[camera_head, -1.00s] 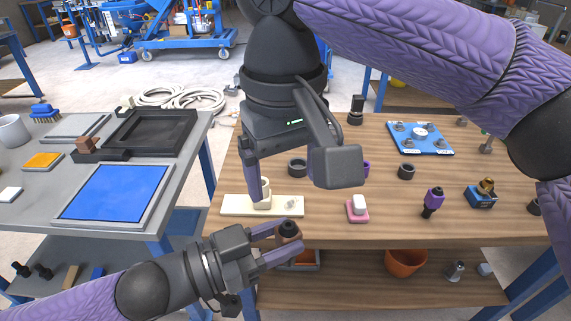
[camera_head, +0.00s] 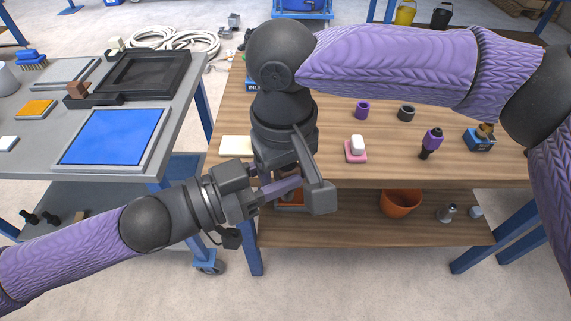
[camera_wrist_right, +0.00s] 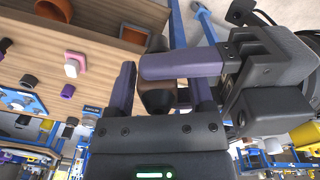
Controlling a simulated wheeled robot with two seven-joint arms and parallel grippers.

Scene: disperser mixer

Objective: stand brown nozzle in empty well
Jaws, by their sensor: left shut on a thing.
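My left gripper (camera_head: 279,188) is shut on the brown nozzle and holds it off the front edge of the wooden table. In the right wrist view the brown nozzle (camera_wrist_right: 158,100) shows brown and black beneath the left gripper's purple finger. My right gripper (camera_wrist_right: 163,92) points at it, its two fingers apart on either side of the nozzle; contact is hard to tell. In the head view the right hand hides the nozzle. The cream plate (camera_head: 236,146) on the table shows only its left end; its wells are hidden behind my right arm.
On the table stand a pink block with a white top (camera_head: 356,152), a purple-black nozzle (camera_head: 431,143), a purple ring (camera_head: 362,110), a black ring (camera_head: 406,113) and a blue block (camera_head: 478,140). An orange pot (camera_head: 400,203) sits on the lower shelf. A grey table (camera_head: 185,120) stands left.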

